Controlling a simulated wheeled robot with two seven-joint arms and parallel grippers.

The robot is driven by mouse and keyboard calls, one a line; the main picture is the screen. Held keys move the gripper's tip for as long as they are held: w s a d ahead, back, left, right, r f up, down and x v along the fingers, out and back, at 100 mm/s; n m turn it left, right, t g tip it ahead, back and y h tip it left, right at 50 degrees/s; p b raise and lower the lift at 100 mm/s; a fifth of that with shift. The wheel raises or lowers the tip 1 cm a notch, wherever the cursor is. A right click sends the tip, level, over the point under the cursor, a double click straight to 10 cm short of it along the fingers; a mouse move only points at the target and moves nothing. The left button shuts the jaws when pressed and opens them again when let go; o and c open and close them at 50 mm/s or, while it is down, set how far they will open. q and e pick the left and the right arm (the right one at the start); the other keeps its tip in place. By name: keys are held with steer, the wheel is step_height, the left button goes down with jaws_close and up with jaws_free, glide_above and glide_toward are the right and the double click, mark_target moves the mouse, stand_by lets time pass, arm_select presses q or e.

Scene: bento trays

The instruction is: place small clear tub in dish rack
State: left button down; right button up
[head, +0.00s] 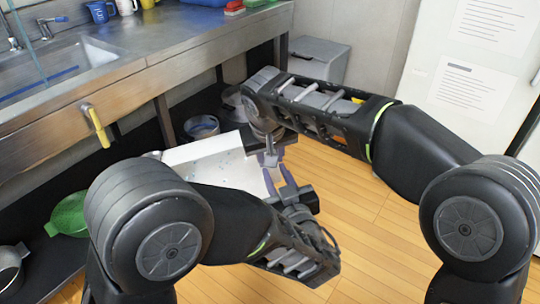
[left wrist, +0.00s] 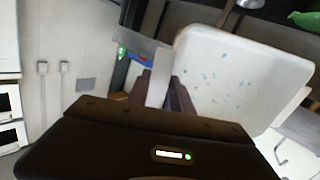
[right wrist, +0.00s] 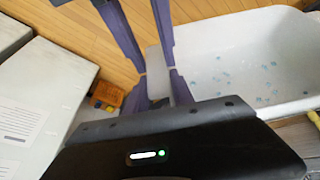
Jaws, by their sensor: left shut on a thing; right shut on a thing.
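A whitish tub (head: 215,158) with small blue specks is held tilted in front of the counter in the head view. It fills much of the left wrist view (left wrist: 222,75) and the right wrist view (right wrist: 240,65). My left gripper (head: 277,182) and my right gripper (head: 268,158) are both at its right side in the head view, close together. In the left wrist view my left fingers (left wrist: 165,92) are shut on its edge flange. In the right wrist view my right fingers (right wrist: 157,72) are shut on its edge. I cannot make out a dish rack.
A steel counter (head: 165,82) with a sink (head: 75,60) runs along the left and back. A green bowl (head: 68,213) and metal pots stand on the low shelf. A grey bin (head: 318,60) stands behind; wooden floor (head: 365,240) is clear.

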arm_select(q)
steer(key=c, duration=1.1)
jaws_free()
steer(key=shift+o, duration=0.2)
steer(key=v, duration=1.2)
steer(key=shift+f, duration=0.1)
